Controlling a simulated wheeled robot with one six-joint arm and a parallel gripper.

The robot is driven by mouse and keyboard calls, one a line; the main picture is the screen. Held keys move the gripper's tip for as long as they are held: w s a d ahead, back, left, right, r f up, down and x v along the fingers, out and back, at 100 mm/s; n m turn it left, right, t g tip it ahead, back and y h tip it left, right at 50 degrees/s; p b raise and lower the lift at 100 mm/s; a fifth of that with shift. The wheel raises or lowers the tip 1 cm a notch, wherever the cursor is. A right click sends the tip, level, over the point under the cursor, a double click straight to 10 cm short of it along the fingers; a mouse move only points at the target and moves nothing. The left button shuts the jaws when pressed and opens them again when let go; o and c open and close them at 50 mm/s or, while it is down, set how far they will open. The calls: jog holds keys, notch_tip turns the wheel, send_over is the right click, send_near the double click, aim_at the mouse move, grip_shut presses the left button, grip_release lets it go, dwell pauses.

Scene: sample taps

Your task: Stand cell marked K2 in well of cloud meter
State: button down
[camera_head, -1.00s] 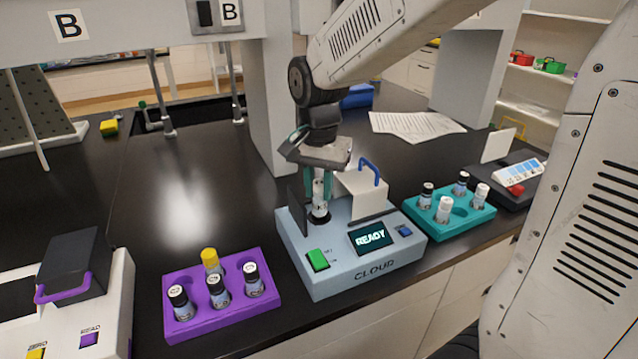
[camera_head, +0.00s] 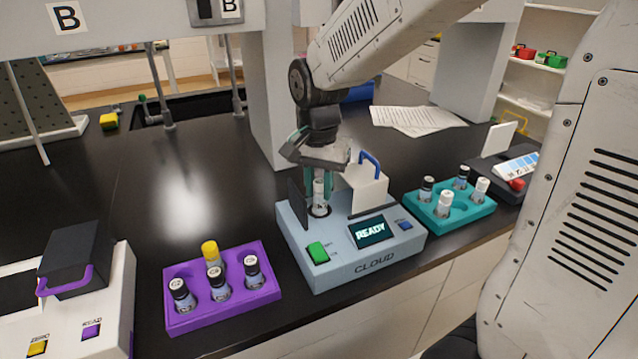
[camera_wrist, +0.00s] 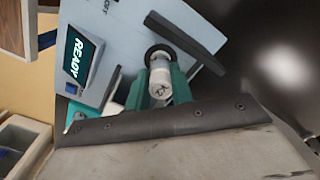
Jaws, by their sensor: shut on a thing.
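The cloud meter (camera_head: 345,266) is a light blue box with a lit READY screen (camera_head: 372,232) and a green button, standing on the black bench. The cell marked K2 (camera_wrist: 161,85) is white-capped and sits between the teal fingers of my gripper (camera_wrist: 160,86). In the head view the cell (camera_head: 319,193) is upright at the dark round well (camera_head: 320,211) of the meter. My gripper (camera_head: 318,184) is shut on it from above. The wrist view shows the cell lined up with the dark well ring (camera_wrist: 160,52); how deep it sits is hidden.
A purple rack (camera_head: 222,310) with several vials stands left of the meter. A teal rack (camera_head: 450,222) with several vials stands right. A white meter (camera_head: 115,300) with a dark lid is at far left. The meter's raised cover (camera_head: 367,190) with a blue handle is beside my gripper.

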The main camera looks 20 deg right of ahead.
jog(key=shift+f, duration=0.75)
jog(key=c, duration=0.5)
grip_release()
jog(key=shift+a+r, duration=0.1)
jog(key=shift+c, duration=0.5)
jog(key=shift+o, duration=0.5)
jog(key=shift+r, duration=3.45)
